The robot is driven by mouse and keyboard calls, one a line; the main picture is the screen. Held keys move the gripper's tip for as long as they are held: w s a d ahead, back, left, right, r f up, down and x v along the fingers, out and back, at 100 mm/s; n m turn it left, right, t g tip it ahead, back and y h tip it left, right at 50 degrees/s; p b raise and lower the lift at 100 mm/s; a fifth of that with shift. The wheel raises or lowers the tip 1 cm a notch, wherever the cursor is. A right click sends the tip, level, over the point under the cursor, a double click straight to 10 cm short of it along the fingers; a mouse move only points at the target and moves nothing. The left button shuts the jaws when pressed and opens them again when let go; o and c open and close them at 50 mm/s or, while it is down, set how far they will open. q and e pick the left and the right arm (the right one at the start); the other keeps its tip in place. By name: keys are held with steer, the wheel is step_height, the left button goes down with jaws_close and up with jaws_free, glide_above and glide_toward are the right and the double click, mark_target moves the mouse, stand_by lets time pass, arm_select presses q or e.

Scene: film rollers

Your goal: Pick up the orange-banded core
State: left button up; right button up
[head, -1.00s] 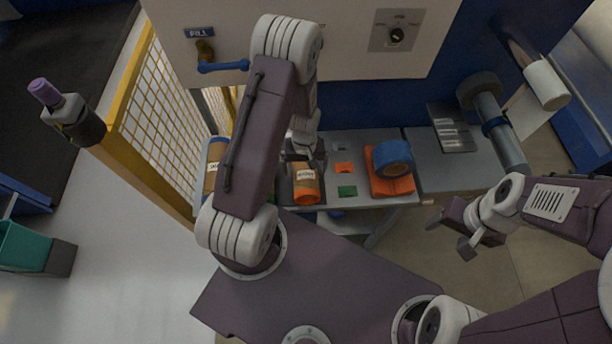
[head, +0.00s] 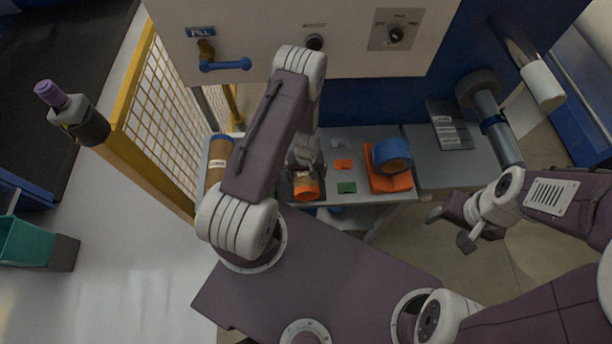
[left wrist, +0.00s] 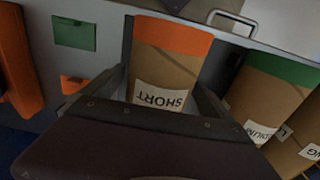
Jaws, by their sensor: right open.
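The orange-banded core (head: 306,188) is a brown cardboard roll with an orange end, lying on the grey bench. In the left wrist view the core (left wrist: 165,65) shows a white label reading SHORT. My left gripper (head: 304,172) is down over it, with one finger on each side (left wrist: 164,98). Whether the fingers press on the core or stand slightly apart from it is not clear. The core's far part is hidden under the gripper. My right gripper (head: 450,228) is open and empty, right of the bench, away from the core.
A green-banded core (left wrist: 272,90) lies beside the orange-banded one. A brown core (head: 219,155) shows at the bench's left end. A blue roll (head: 392,156) sits on an orange holder (head: 390,183) to the right. A yellow mesh fence (head: 160,115) stands left.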

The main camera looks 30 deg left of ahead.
arm_select(q)
steer(key=c, duration=1.5)
steer(key=shift+r, duration=0.1)
steer(key=shift+c, duration=0.2)
